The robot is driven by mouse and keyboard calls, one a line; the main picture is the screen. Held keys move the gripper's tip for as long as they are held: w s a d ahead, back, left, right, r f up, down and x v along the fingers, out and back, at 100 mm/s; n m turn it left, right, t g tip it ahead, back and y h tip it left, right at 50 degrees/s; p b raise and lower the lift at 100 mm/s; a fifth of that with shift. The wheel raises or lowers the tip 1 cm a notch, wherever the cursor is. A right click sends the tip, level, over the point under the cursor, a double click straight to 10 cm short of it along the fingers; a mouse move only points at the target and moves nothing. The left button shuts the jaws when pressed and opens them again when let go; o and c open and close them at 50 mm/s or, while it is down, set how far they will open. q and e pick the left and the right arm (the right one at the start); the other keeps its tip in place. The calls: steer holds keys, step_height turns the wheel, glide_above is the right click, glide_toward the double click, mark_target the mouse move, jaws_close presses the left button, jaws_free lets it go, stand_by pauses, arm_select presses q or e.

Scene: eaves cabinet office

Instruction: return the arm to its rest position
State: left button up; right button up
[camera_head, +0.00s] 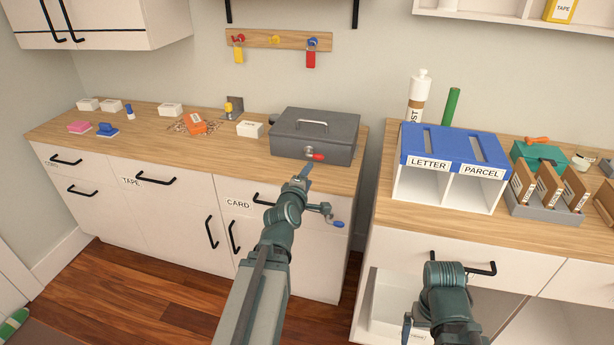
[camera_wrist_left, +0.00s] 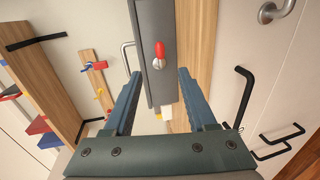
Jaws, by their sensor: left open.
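My left gripper (camera_head: 304,172) is in front of the grey cash box on the left counter. In the left wrist view its two blue-grey fingers (camera_wrist_left: 158,76) stand apart with nothing held between them. The grey box (camera_head: 330,130) is closed, with a handle on its lid. A red-headed key (camera_head: 318,157) sits in the lock on its front; it also shows beyond the fingers in the left wrist view (camera_wrist_left: 160,50). Part of my right arm shows at lower right in the head view, but its fingers do not show.
A blue-topped sorter (camera_head: 450,145) marked LETTER and PARCEL stands on the right counter. Small white boxes, an orange item (camera_head: 195,123) and stamps lie along the left counter. Drawer handles (camera_head: 267,199) project below the counter. Key hooks (camera_head: 275,40) hang on the wall.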

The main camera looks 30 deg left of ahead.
arm_select(q)
steer(key=shift+s+d, duration=0.1)
steer(key=shift+s, duration=0.2)
arm_select(e)
steer(key=shift+s, duration=0.3)
